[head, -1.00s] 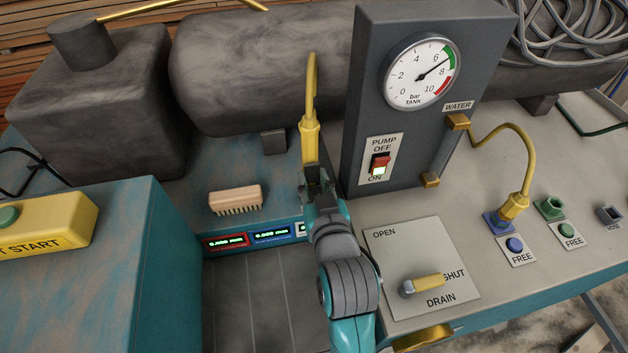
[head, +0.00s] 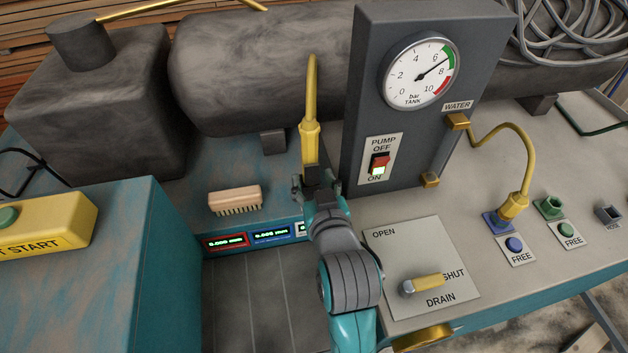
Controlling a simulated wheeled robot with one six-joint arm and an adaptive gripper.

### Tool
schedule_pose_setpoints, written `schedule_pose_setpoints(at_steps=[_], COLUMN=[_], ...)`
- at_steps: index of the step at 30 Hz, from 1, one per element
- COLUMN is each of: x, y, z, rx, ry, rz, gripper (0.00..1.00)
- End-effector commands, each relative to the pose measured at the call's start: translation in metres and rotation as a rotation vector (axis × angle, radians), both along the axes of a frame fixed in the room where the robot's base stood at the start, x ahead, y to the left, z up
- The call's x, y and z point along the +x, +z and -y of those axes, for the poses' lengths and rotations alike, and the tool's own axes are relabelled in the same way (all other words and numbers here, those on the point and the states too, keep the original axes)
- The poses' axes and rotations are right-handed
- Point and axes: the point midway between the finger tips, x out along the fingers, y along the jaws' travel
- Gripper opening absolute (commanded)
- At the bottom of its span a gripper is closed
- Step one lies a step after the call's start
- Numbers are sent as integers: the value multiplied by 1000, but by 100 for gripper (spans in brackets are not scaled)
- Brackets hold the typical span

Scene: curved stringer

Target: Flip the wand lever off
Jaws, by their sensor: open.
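A yellow wand (head: 309,140) with a thin curved top stands upright behind my gripper, in front of the dark tank.
A dark panel (head: 475,60) with a gauge (head: 419,73) and a lit pump switch (head: 379,164) rises just right. A yellow drain handle (head: 429,282) points towards SHUT. A brush (head: 236,200) lies left, above small displays (head: 270,234). A yellow hose plug (head: 514,205) stands right.

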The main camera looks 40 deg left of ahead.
Motion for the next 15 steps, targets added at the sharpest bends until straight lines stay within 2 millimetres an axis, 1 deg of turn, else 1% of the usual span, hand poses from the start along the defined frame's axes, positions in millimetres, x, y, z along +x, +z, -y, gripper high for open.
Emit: schedule_pose_setpoints(at_steps=[5,12,15], x=[-10,-33,-40], y=[4,13,16], z=[12,40,48], rx=[1,0,-1], ry=[0,-1,-1], rz=[1,0,0], gripper=[56,56,56])
